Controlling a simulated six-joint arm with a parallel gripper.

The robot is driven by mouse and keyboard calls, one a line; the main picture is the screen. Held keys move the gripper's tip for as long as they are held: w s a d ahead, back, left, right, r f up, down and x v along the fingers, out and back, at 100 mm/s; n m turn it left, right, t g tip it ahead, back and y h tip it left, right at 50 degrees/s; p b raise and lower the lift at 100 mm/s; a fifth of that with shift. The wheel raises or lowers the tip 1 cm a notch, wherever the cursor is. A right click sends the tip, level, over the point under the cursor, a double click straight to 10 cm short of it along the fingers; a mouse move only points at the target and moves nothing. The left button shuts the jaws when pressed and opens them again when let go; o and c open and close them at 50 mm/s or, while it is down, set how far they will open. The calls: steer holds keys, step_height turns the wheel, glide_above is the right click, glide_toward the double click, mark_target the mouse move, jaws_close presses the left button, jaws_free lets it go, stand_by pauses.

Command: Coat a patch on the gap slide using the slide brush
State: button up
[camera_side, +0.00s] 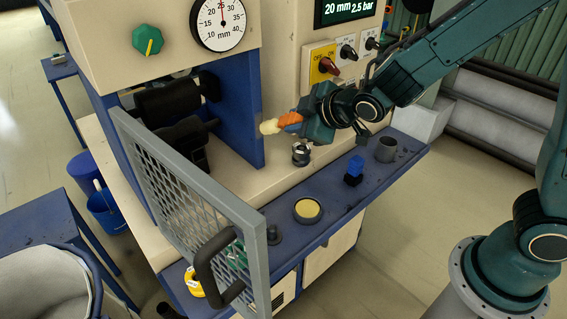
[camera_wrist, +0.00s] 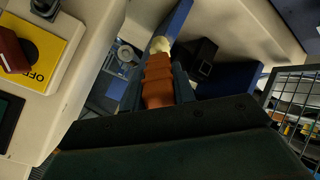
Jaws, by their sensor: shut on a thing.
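My gripper (camera_side: 303,121) is shut on the slide brush, which has an orange handle (camera_wrist: 158,80) and pale cream bristles (camera_side: 269,127). The bristles point left, close to the edge of the blue upright (camera_side: 250,120) of the machine. In the wrist view the bristle tip (camera_wrist: 160,45) shows near the blue upright (camera_wrist: 179,20); I cannot tell if they touch. Which part is the gap slide is not clear, and no coated patch is visible. A round tin (camera_side: 307,211) with pale yellow contents stands open on the blue shelf below.
The mesh guard (camera_side: 190,190) stands open at the front left. Black rollers (camera_side: 180,115) sit inside the machine. A switch panel (camera_side: 325,65) is behind my gripper.

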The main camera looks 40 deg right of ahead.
steer(key=shift+d, duration=0.4)
steer(key=shift+r, duration=0.1)
steer(key=shift+r, duration=0.75)
steer(key=shift+a, duration=0.2)
steer(key=a, duration=0.3)
steer(key=shift+w+a+r, duration=0.1)
steer(key=shift+w+a, duration=0.05)
steer(key=shift+a, duration=0.25)
steer(key=shift+r, duration=0.15)
steer(key=shift+r, duration=0.65)
steer(key=shift+d, duration=0.1)
